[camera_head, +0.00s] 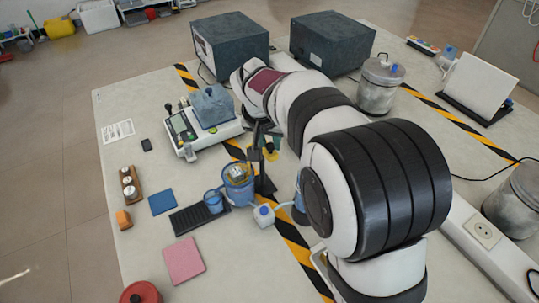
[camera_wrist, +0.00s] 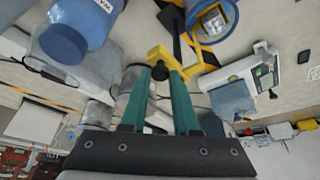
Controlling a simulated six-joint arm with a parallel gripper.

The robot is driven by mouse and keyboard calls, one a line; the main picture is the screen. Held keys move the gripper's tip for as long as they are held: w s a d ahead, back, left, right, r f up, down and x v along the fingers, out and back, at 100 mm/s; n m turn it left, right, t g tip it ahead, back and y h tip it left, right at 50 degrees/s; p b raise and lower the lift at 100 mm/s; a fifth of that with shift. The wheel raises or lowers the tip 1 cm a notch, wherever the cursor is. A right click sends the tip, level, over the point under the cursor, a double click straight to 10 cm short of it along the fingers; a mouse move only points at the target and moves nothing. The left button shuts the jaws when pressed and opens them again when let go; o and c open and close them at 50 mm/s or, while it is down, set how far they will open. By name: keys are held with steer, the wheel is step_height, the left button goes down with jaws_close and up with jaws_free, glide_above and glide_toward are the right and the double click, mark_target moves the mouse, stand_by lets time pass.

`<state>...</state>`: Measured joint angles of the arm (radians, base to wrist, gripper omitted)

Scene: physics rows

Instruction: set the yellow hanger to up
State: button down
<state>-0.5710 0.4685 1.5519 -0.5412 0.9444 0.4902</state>
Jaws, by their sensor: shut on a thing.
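The yellow hanger (camera_wrist: 178,60) is a bent yellow piece just beyond my fingertips in the wrist view, with a black rod running up from it in the picture. In the head view the hanger (camera_head: 271,154) is partly hidden by my arm, beside a black stand (camera_head: 264,182). My gripper (camera_wrist: 163,73) has teal fingers close together on the yellow hanger, near a round black knob. It also shows in the head view (camera_head: 262,140), pointing down, partly hidden. The exact contact and the hanger's up or down setting cannot be told.
A blue bucket (camera_head: 236,191) with a metal thing in it stands left of the stand. A small blue-capped bottle (camera_head: 264,214) is close by. A scale-like device (camera_head: 200,135) lies behind left. A black tray (camera_head: 190,221) lies front left.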

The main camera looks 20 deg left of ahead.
steer(key=shift+r, duration=1.9)
steer(key=c, duration=0.7)
jaws_free()
steer(key=shift+o, duration=0.2)
steer(key=v, duration=1.5)
steer(key=shift+s+r, duration=0.2)
steer(key=shift+r, duration=0.1)
